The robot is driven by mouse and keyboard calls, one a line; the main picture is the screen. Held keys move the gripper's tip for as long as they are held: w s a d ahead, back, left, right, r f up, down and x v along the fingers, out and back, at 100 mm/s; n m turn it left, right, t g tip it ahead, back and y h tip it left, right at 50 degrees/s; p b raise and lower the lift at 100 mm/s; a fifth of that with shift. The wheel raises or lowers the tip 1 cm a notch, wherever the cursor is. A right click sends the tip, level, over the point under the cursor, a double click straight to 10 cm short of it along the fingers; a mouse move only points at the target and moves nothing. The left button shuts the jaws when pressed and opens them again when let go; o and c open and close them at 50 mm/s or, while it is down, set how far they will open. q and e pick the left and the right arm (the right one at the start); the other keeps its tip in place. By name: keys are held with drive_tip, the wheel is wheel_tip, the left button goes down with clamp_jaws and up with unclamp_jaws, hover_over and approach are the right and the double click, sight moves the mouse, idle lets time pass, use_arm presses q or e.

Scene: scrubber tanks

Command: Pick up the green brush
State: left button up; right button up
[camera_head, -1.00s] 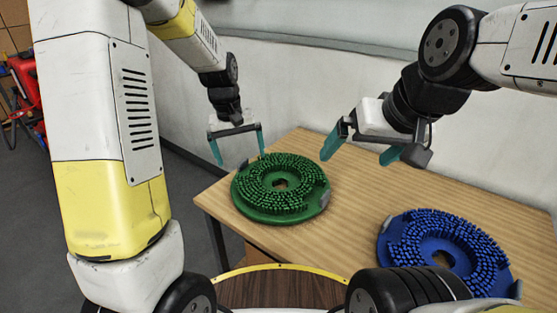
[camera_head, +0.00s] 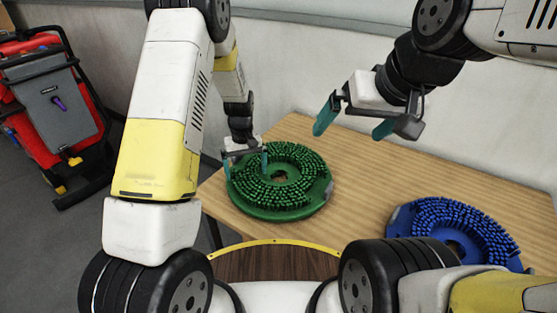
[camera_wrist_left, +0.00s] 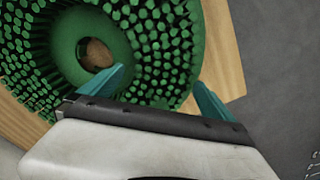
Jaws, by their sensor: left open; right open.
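The green brush (camera_head: 305,201) is a round disc with bristles facing up and a hole in its middle. It lies flat on the left part of the wooden table. My left gripper (camera_head: 247,170) is open at the brush's left edge. In the left wrist view the brush (camera_wrist_left: 165,50) fills the upper left, and the fingers of my left gripper (camera_wrist_left: 160,85) straddle part of its rim and bristles. I cannot tell whether they touch it. My right gripper (camera_head: 352,122) is open and empty, above the table to the right of the green brush.
A blue brush (camera_head: 460,225) lies on the right of the wooden table (camera_head: 365,200). The table between the brushes is clear. A red and grey machine (camera_head: 55,110) stands on the floor at the far left. A pale wall (camera_head: 300,65) is behind the table.

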use_arm(q)
drive_tip(key=shift+f, duration=0.65)
drive_tip(key=c, duration=1.7)
drive_tip(key=shift+w+r, duration=0.1)
drive_tip(key=shift+r, duration=0.05)
drive_tip(key=shift+c, duration=1.1)
